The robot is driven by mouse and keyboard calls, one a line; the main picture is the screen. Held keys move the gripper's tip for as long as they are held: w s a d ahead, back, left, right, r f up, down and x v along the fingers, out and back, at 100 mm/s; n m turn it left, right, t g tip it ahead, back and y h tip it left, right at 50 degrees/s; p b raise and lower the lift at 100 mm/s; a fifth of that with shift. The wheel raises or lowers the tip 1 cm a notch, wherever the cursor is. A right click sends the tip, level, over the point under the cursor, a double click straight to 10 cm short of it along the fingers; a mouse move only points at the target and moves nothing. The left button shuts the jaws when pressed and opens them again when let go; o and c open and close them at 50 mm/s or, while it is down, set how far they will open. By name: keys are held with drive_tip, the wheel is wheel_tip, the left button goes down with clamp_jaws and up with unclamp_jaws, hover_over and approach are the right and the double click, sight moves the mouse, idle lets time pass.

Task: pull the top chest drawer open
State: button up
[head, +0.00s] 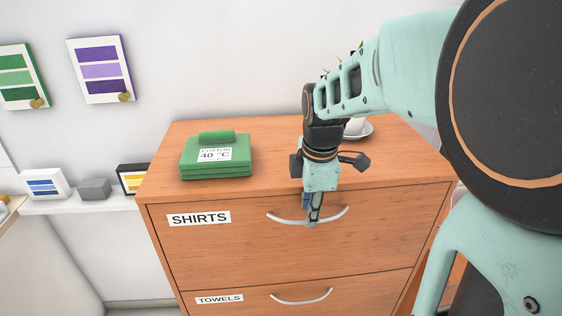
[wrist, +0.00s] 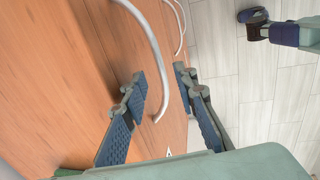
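The top chest drawer (head: 370,235), labelled SHIRTS, is shut in the wooden chest. Its curved silver handle (head: 338,214) is in the middle of the drawer front. My gripper (head: 312,220) points down at the handle and hides its middle. In the wrist view, the handle (wrist: 154,45) runs between the two fingers of my gripper (wrist: 160,75). The fingers are apart, with gaps on either side of the handle; I see no firm contact.
The TOWELS drawer (head: 245,298) below has a similar handle. Tiled floor (wrist: 250,95) shows clear in front.

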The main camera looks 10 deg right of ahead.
drive_tip(key=shift+w+f+b, duration=0.15)
drive_tip(key=shift+f+b, duration=0.15)
drive_tip(key=shift+f, duration=0.3)
drive_tip(key=shift+w+f+b, duration=0.15)
drive_tip(key=shift+f+b, duration=0.1)
drive_tip(key=shift+f, duration=0.3)
clamp_jaws()
